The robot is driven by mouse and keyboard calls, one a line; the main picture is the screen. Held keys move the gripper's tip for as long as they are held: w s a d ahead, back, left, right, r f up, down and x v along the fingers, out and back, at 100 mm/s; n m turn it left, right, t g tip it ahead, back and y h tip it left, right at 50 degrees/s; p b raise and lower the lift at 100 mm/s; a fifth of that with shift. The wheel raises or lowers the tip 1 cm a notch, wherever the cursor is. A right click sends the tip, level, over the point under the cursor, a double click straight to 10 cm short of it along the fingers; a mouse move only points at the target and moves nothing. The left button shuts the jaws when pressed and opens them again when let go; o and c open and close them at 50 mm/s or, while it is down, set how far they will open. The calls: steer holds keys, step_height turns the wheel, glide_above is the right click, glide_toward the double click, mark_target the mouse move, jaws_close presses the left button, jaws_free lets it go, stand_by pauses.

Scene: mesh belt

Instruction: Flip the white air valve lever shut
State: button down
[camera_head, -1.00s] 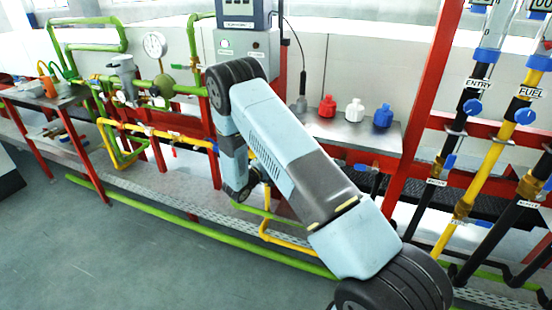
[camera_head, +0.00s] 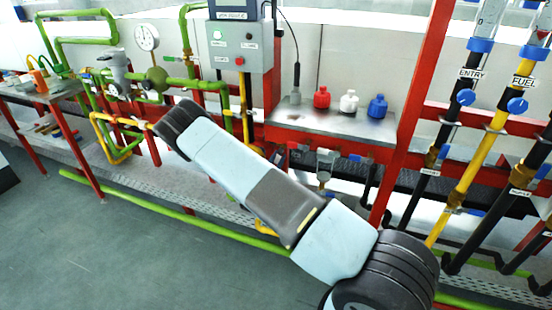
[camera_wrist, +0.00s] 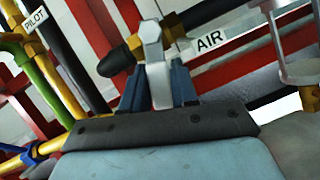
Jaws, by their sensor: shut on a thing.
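In the wrist view the white air valve lever (camera_wrist: 160,84) stands upright between the two blue fingers of my gripper (camera_wrist: 158,88). The fingers are shut on it, one on each side. Its top end, shaped like a hexagonal nut, rises above the fingertips. The white AIR label (camera_wrist: 209,40) is just to the right of the lever, on a dark pipe with a brass fitting (camera_wrist: 172,27). The dark rounded pipe end (camera_wrist: 116,62) is to the left. In the head view my arm hides the gripper and the lever.
A grey-white fitting (camera_wrist: 296,50) hangs close at the upper right of the wrist view. A yellow pipe with the PILOT label (camera_wrist: 34,20) and green pipe run at the left. In the head view, red, white and blue bottles stand on a metal shelf (camera_head: 290,112).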

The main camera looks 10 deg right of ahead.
steer(key=shift+s+d+f+n+t+y, duration=0.2)
steer(key=shift+n+t+y, duration=0.15)
steer(key=shift+n, duration=0.5)
steer(key=shift+s+d+f+n+t+y, duration=0.15)
steer(key=shift+n+t+y, duration=0.2)
steer(key=shift+n, duration=0.55)
steer(key=shift+s+d+f+n+t+y, duration=0.15)
steer(key=shift+n+y, duration=0.25)
steer(key=shift+n, duration=0.45)
steer(key=shift+s+d+r, duration=0.1)
steer(key=c, duration=1)
jaws_free()
steer(key=shift+r, duration=0.1)
steer(key=shift+o, duration=0.2)
steer(key=v, duration=1.3)
steer(key=shift+s+f, duration=0.2)
steer(key=shift+f, duration=0.05)
